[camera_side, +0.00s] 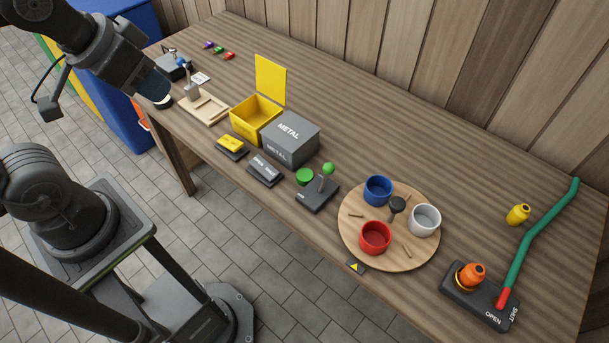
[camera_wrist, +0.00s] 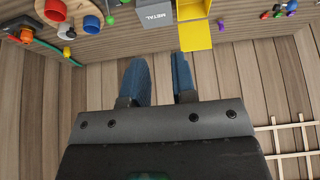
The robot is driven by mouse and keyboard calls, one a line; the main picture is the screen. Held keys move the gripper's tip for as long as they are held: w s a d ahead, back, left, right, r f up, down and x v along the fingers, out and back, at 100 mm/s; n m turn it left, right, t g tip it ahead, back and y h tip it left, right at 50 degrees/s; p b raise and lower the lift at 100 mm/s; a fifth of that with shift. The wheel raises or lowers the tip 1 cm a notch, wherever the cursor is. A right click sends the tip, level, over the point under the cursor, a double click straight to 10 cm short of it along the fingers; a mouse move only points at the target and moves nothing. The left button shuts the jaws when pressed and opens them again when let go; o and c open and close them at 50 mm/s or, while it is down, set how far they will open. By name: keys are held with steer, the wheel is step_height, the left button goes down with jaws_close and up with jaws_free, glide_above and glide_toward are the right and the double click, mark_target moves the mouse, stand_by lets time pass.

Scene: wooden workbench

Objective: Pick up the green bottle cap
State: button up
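A row of small purple, green and red pieces lies at the back left of the bench in the side view. The green one (camera_side: 218,50) looks like the green bottle cap, but it is too small to be sure. A small green piece (camera_wrist: 277,10) also shows at the top right of the wrist view. My gripper (camera_side: 156,90) is at the upper left of the side view, near the bench's left end and apart from the row. In the wrist view its two blue fingers (camera_wrist: 160,78) stand apart with nothing between them.
A yellow box (camera_side: 256,118) with a raised lid and a grey METAL box (camera_side: 291,140) stand mid-bench. A round board (camera_side: 360,252) holds several cups. A plank wall (camera_side: 380,45) closes the back.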

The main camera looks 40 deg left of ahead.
steer(key=o, duration=0.9)
steer(key=shift+c, duration=0.2)
steer(key=n+g+y, duration=0.1)
steer(key=n+g, duration=0.5)
steer(key=n, duration=1.2)
glide_above(305, 174)
steer(key=d, duration=0.2)
step_height(305, 174, down, 26)
steer(key=shift+r, duration=0.2)
steer(key=shift+a+f, duration=0.3)
steer(key=shift+f, duration=0.65)
steer(key=shift+a+f, duration=0.35)
steer(key=shift+f, duration=0.65)
steer(key=shift+a+f, duration=0.3)
steer(key=shift+f, duration=0.65)
